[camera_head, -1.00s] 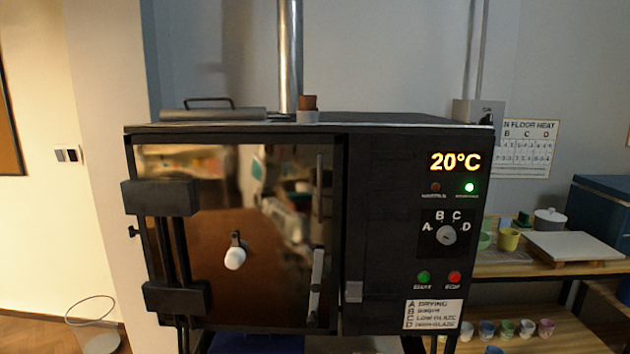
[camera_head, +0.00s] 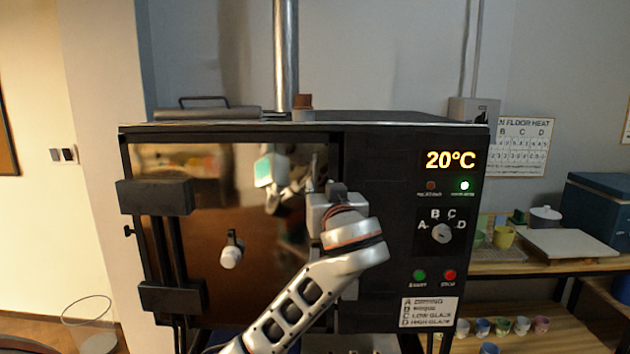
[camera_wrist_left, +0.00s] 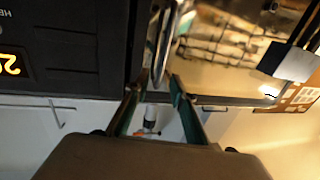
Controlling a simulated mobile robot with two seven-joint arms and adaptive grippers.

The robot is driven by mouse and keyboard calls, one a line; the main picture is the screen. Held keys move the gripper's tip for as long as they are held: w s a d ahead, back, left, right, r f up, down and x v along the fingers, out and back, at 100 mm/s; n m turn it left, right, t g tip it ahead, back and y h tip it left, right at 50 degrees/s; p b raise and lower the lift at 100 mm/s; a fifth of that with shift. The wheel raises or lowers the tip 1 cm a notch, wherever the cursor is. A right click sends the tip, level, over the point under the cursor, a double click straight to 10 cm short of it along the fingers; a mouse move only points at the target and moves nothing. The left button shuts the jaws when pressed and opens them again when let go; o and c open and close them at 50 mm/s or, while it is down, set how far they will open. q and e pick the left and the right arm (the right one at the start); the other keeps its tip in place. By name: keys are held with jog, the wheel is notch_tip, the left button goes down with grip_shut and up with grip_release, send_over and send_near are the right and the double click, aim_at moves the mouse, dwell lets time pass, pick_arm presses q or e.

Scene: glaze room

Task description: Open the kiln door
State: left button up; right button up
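The kiln (camera_head: 385,170) is a dark box with a shiny, mirror-like door (camera_head: 200,285), which is shut. Its hinge blocks (camera_head: 155,196) are at the left. My left gripper (camera_head: 334,190) is at the door's right edge, and with its arm hides most of the upright handle there. In the left wrist view, which looks upside down, the gripper's two fingers (camera_wrist_left: 160,80) are apart. The shiny handle bar (camera_wrist_left: 165,40) shows at the gap between the fingertips. Whether they touch it is unclear. My right gripper is not in view.
The control panel (camera_head: 443,205) right of the door reads 20°C, with a knob and buttons. A white knob (camera_head: 231,256) sticks out of the door. A shelf at right holds pots and a pale board (camera_head: 570,248).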

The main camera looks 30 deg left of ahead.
aim_at(315, 179)
pick_arm(q)
jog(key=shift+p+x, duration=0.45)
jog(key=shift+x, duration=3.45)
jog(key=shift+s+a+r, duration=0.1)
jog(key=shift+r, duration=0.05)
grip_shut()
